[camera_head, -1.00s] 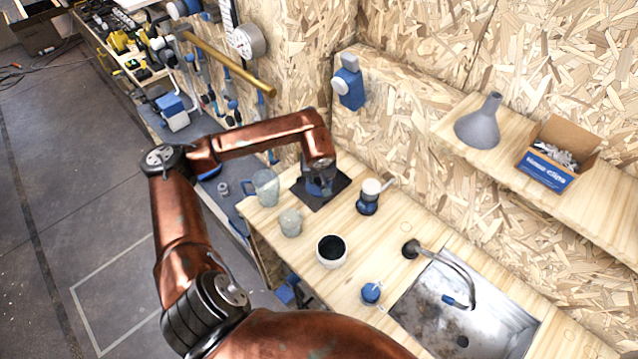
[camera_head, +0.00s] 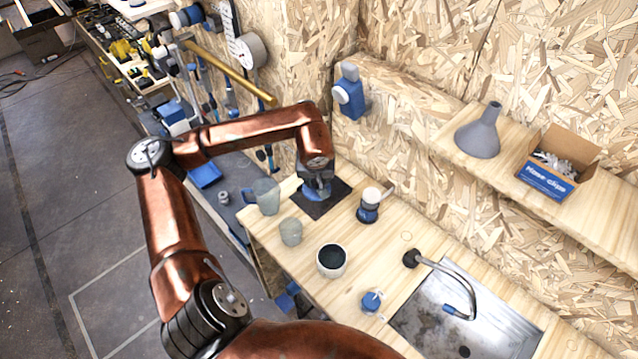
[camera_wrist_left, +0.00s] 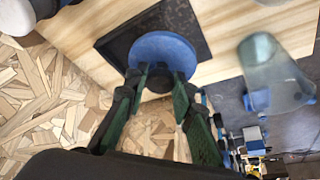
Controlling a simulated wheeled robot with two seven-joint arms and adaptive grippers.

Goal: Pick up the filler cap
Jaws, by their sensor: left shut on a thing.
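The filler cap is a round blue disc (camera_wrist_left: 162,54) in the left wrist view, over a square black mat (camera_wrist_left: 190,17) on the wooden worktop. In the head view its blue edge (camera_head: 313,195) shows below my left gripper (camera_head: 318,187), above the same mat (camera_head: 340,192). My left gripper (camera_wrist_left: 160,78) is shut on the cap, with its green-padded fingers at the cap's near side. I cannot tell whether the cap touches the mat. My right gripper is not in view.
A white cup (camera_head: 331,261), a small blue item (camera_head: 371,301) and a sink (camera_head: 468,315) are nearer. A shelf (camera_head: 600,205) runs along the wall.

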